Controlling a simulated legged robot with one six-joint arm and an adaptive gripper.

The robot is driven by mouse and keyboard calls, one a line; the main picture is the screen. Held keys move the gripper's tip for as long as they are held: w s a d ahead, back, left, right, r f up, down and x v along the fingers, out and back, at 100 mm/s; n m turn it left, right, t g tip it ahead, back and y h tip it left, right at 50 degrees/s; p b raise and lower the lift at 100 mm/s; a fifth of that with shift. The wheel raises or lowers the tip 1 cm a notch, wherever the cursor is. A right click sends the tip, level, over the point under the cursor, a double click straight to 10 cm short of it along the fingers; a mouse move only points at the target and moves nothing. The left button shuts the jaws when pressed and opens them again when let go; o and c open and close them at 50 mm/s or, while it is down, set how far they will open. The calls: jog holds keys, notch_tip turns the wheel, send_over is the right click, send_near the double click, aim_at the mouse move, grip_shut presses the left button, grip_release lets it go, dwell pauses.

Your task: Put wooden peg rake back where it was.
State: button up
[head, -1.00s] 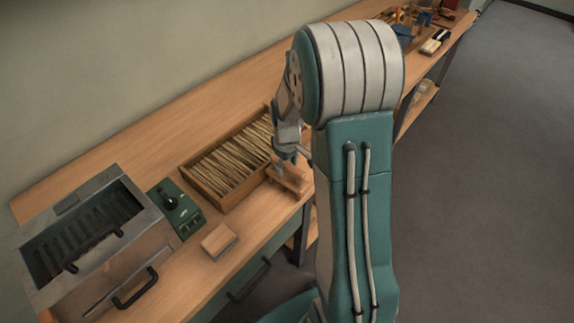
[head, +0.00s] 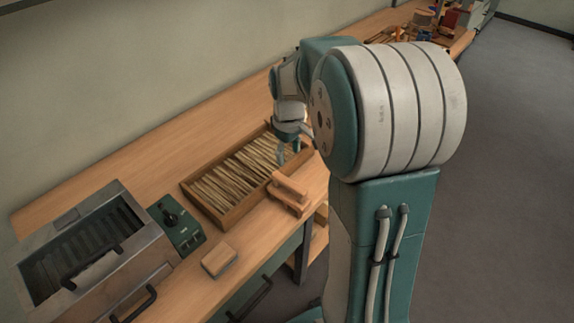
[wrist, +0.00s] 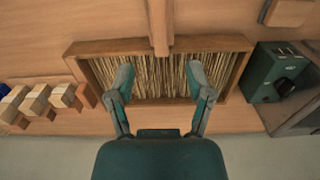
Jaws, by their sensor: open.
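The wooden peg rake (head: 289,188) appears as a pale wooden bar over a block at the front right of the bristle tray, partly near my arm in the head view. In the wrist view, its bar (wrist: 160,25) enters from the top and its end overlaps the tray's front rim. My gripper (wrist: 160,78) is open and empty above the tray of bristles (wrist: 85,46), its two fingers spread apart. In the head view, my gripper (head: 290,152) hangs over the right part of the tray (head: 228,219), behind the rake and apart from it.
A green control box (head: 176,224) and a metal machine (head: 150,262) stand left of the tray. A wooden block (head: 219,259) lies near the bench's front edge. Bare bench shows behind the tray.

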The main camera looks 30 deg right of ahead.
jog(key=s+a+r+m+t, duration=0.2)
jog(key=s+a+r, duration=0.3)
jog(key=s, duration=0.4)
jog(key=s+a+r+m+t, duration=0.2)
jog(key=s+a+r, duration=0.3)
jog(key=s, duration=0.5)
jog(key=a+t, duration=0.1)
jog(key=a, duration=0.1)
jog(key=shift+a+r+t, duration=0.2)
jog(key=shift+a+t, duration=0.1)
jog(key=shift+a, duration=0.05)
